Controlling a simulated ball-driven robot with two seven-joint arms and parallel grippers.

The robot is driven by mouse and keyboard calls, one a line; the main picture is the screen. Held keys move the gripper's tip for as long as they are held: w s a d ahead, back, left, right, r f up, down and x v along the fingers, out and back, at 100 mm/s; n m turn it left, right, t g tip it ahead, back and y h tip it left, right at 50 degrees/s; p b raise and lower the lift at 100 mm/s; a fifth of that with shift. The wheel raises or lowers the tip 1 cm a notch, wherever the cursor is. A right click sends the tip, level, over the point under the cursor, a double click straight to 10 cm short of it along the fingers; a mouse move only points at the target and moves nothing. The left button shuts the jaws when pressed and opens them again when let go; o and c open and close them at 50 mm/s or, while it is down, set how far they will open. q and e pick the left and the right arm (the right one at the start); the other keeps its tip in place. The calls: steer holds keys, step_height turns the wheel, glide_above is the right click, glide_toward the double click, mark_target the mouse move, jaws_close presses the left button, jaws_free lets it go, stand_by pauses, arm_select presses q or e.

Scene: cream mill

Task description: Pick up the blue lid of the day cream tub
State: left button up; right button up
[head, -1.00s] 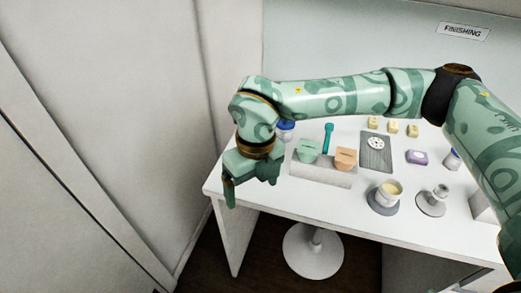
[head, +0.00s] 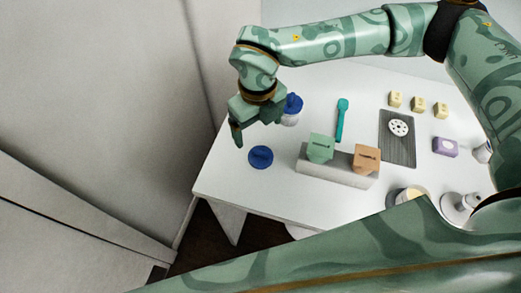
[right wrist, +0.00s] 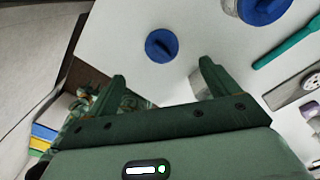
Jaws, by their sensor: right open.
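A round blue lid (head: 261,156) with a raised bar lies flat on the white table near its left end. It also shows in the right wrist view (right wrist: 161,46), just beyond the fingertips. A second blue lid (head: 293,102) sits on a white tub (head: 290,120), partly hidden by my gripper; I cannot read which tub is the day cream. My right gripper (head: 260,132) is open and empty, above the table beside the loose lid. In the right wrist view its two fingers (right wrist: 163,74) are spread apart. My left gripper is out of view.
A grey block (head: 335,174) holds a green and an orange piece. A teal spatula (head: 342,120) lies behind it. A dark grey tray (head: 397,152), yellow blocks and a purple block (head: 445,147) are farther right. The table (head: 225,181) is bare around the loose lid.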

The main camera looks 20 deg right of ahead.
glide_above(261, 152)
steer(key=f, duration=0.5)
steer(key=shift+w+a+f, duration=0.1)
steer(key=shift+w+a, duration=0.1)
steer(key=shift+w, duration=0.2)
steer(key=f, duration=0.4)
steer(key=f+b, duration=0.1)
steer(key=shift+s+d+f, duration=0.15)
steer(key=shift+s+f, duration=0.15)
steer(key=shift+f, duration=0.1)
steer(key=shift+r, duration=0.1)
steer(key=c, duration=1)
